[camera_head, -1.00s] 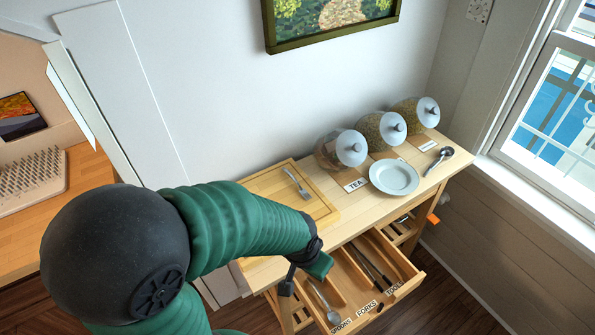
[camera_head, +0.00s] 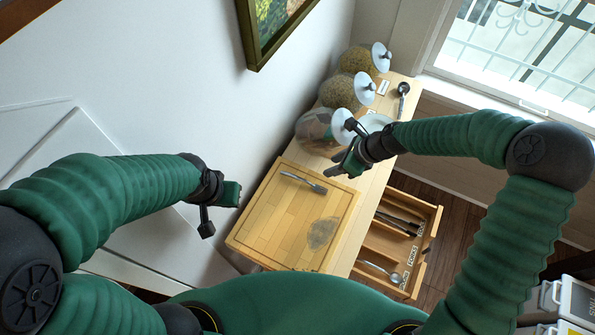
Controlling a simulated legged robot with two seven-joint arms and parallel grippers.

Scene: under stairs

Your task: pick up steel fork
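The steel fork (camera_head: 304,182) lies flat on the wooden cutting board (camera_head: 264,226), near its far edge, with nothing touching it. My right gripper (camera_head: 341,154) hangs just beyond the fork to the right, its fingers apart and empty. My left gripper (camera_head: 220,208) is to the left of the board, fingers apart and empty, clear of the fork. The open drawer (camera_head: 436,228) carries labels; the forks label (camera_head: 411,255) is readable. A spoon (camera_head: 378,268) and dark-handled utensils (camera_head: 398,222) lie in it.
Glass jars with white lids (camera_head: 340,91) stand along the wall. My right arm partly hides a plate (camera_head: 376,122); a ladle (camera_head: 402,92) lies beyond. A grey-brown patch (camera_head: 322,232) shows on the board. A picture frame (camera_head: 256,40) hangs above.

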